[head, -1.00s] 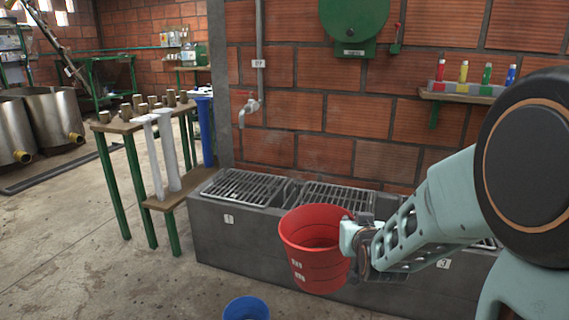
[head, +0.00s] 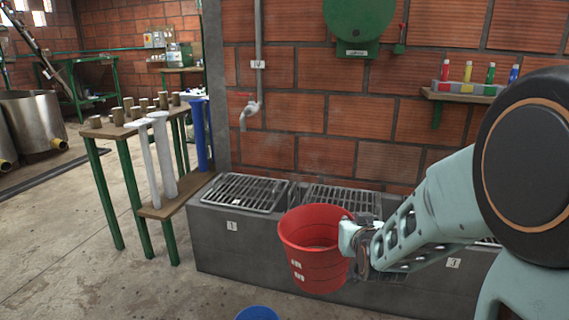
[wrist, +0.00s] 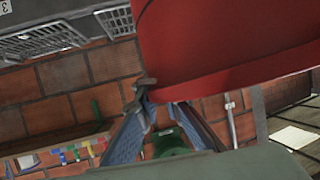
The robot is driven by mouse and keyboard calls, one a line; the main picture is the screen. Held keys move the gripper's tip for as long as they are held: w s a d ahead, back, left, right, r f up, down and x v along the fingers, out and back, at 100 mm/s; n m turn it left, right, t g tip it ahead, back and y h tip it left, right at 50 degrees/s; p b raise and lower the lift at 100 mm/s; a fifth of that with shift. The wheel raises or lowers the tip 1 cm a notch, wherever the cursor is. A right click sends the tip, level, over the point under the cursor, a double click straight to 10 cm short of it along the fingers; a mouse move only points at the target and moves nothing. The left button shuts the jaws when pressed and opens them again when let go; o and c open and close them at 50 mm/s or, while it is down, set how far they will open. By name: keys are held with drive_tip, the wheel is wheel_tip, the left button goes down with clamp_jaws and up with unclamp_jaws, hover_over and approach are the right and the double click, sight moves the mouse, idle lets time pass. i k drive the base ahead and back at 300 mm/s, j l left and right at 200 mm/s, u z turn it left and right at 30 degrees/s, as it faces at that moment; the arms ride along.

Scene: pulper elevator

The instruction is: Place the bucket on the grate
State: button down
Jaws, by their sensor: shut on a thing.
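A red bucket (head: 314,262) hangs upright, mouth up, in front of the grey concrete trough in the head view. My gripper (head: 352,240) is shut on the right side of its rim. In the wrist view the red bucket (wrist: 220,40) fills the upper right, with the fingers of my gripper (wrist: 148,98) meeting at its rim. A metal grate (head: 243,192) lies on the trough section labelled 1, behind and left of the bucket. A second grate (head: 340,197) lies behind the bucket, its front part hidden by the bucket and my gripper.
The concrete trough (head: 240,240) runs along the brick wall. A blue bucket (head: 257,313) stands on the floor at the bottom edge. A wooden stand (head: 165,208) with white and blue tubes is left of the trough. A pipe with a tap (head: 250,110) hangs above grate 1.

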sight(247, 190)
drive_tip(key=i+j+z, duration=0.3)
drive_tip(key=j, duration=0.9)
drive_tip(key=j+z, duration=0.3)
drive_tip(key=j, duration=0.9)
drive_tip(key=i+j+z, duration=0.1)
drive_tip(key=j, duration=0.4)
drive_tip(key=i+j+z, duration=0.15)
drive_tip(key=j, duration=0.3)
drive_tip(key=j+z, duration=0.1)
drive_tip(key=j, duration=0.4)
drive_tip(key=i, duration=0.05)
